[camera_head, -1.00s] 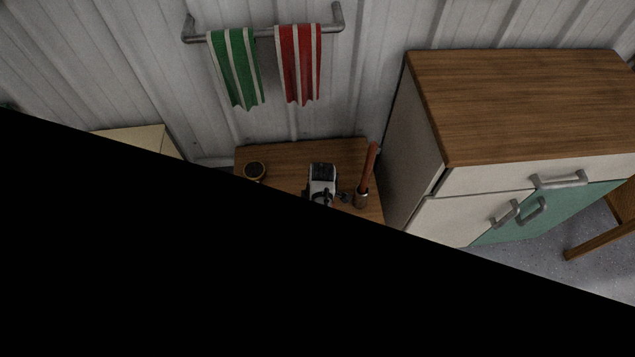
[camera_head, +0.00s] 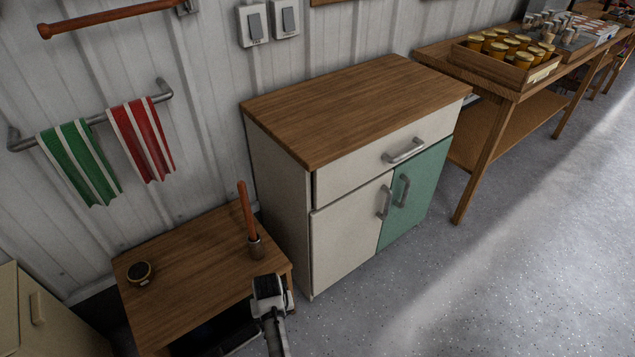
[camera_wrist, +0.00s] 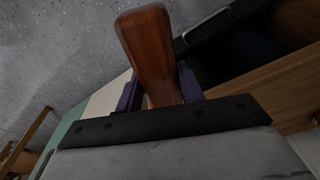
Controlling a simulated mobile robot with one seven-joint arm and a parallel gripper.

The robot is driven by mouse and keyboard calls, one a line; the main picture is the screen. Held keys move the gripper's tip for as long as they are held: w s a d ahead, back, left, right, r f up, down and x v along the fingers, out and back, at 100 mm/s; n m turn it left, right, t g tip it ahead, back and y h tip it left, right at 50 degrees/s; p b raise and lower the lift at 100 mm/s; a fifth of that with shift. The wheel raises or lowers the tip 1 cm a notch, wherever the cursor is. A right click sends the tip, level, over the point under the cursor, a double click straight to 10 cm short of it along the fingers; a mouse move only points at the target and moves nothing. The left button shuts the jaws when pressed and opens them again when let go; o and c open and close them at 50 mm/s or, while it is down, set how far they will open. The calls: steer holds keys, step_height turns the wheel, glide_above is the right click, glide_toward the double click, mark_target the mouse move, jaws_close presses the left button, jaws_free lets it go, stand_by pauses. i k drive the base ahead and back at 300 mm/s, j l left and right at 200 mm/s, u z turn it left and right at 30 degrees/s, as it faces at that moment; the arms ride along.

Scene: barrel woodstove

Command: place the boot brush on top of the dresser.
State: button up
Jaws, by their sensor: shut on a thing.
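The boot brush (camera_head: 248,215) shows as a long reddish-brown wooden handle, standing nearly upright over the right side of the low wooden table. My gripper (camera_head: 258,254) is at its lower end, shut on it. In the wrist view the rounded handle (camera_wrist: 148,45) rises from between the two dark fingers (camera_wrist: 158,97). The bristles cannot be made out. The dresser (camera_head: 350,105) is just right of the brush, with a bare brown wooden top well above the low table. It has a cream drawer, a cream door and a green door.
The low table (camera_head: 195,255) holds a small round dark tin (camera_head: 138,272). Green (camera_head: 78,160) and red (camera_head: 142,140) striped towels hang on a wall rail. A workbench (camera_head: 505,90) with a tray of jars stands right of the dresser. The floor before the dresser is clear.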

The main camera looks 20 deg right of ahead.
mark_target(370, 90)
steer(key=i+l, duration=0.1)
steer(key=l, duration=0.35)
steer(key=i+l+z, duration=0.1)
steer(key=l, duration=0.3)
steer(key=i+l, duration=0.1)
steer(key=l, duration=0.35)
steer(key=i+l+z, duration=0.15)
steer(key=l, duration=0.7)
steer(key=i+l+z, duration=0.1)
steer(key=l, duration=0.3)
steer(key=i+l, duration=0.25)
steer(key=l, duration=0.15)
steer(key=k+l+z, duration=0.05)
